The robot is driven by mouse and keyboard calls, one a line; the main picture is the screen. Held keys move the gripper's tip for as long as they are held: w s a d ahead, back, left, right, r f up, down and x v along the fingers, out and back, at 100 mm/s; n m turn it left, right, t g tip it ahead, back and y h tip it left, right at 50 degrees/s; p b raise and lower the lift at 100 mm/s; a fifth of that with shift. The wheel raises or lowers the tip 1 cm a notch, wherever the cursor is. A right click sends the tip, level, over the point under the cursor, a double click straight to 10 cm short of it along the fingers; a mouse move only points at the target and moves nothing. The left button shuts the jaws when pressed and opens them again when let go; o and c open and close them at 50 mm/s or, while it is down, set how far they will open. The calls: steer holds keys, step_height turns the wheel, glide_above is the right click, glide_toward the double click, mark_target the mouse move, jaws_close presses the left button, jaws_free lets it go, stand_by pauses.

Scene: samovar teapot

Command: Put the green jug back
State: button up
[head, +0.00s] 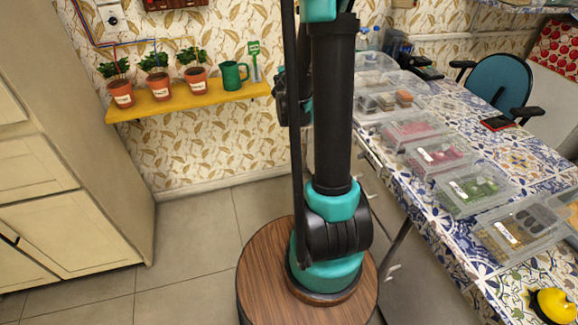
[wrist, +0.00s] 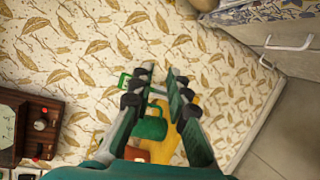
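The green jug (head: 233,76) stands upright on the yellow wall shelf (head: 190,100), right of the potted plants, with its handle toward the right. In the wrist view the jug (wrist: 150,127) shows between and beyond my fingers, partly covered by the left finger. My gripper (wrist: 160,74) is open, with a clear gap between the fingertips and patterned wall behind them. It appears apart from the jug. In the head view I cannot make out the fingers; my own arm covers that area.
A tiled table (head: 510,160) with clear boxes is at the right. A cream cabinet (head: 70,190) is at the left.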

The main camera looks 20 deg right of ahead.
steer(key=s+a+f+m+g+y, duration=0.1)
steer(key=s+a+f+m+g, duration=0.2)
steer(key=s, duration=0.9)
steer(key=s+a+f+m+g+y, duration=0.2)
steer(key=s+a+f+m+g, duration=0.2)
steer(key=s, duration=0.8)
steer(key=s+a+f+m+g+y, duration=0.2)
steer(key=s+a+f+m+g, duration=0.2)
steer(key=s+f+m, duration=0.3)
steer(key=s+m, duration=0.3)
steer(key=s, duration=0.2)
steer(key=shift+f, duration=0.1)
